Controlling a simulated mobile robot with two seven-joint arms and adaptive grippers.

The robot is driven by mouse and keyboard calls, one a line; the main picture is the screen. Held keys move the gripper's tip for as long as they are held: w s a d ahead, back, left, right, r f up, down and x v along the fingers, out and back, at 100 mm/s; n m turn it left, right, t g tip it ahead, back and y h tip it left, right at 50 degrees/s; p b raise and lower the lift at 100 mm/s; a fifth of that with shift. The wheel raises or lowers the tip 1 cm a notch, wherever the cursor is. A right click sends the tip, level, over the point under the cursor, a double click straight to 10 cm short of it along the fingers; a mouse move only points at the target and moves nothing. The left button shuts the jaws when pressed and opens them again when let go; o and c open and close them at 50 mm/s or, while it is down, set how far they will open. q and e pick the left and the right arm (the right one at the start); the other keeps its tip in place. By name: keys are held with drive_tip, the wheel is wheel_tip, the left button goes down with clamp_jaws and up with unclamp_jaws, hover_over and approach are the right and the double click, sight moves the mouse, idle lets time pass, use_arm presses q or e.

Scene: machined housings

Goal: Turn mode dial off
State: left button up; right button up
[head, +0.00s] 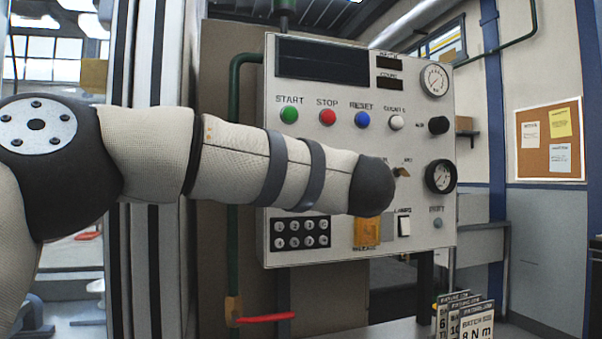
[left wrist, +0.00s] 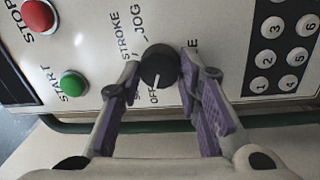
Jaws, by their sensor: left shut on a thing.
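The mode dial (left wrist: 160,66) is a round black knob in the left wrist view, with OFF, STROKE and JOG lettered around it. A pale mark on its lower edge appears to face the OFF lettering. My left gripper (left wrist: 159,78) has its purple-padded fingers on both sides of the dial and is shut on it. In the head view my left arm crosses the grey control panel (head: 330,98) and hides the dial and the gripper. My right gripper is in neither view.
Green START (head: 289,115), red STOP (head: 327,117) and blue RESET (head: 362,119) buttons sit above my arm. Gauges line the panel's right side. Batch cards (head: 464,316) stand at lower right.

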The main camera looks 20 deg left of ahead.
use_arm(q)
drive_tip(key=o, duration=1.1)
drive_tip(key=shift+o, duration=0.2)
drive_tip(key=shift+s, duration=0.1)
drive_tip(key=v, duration=1.1)
drive_tip(key=shift+s+d, duration=0.3)
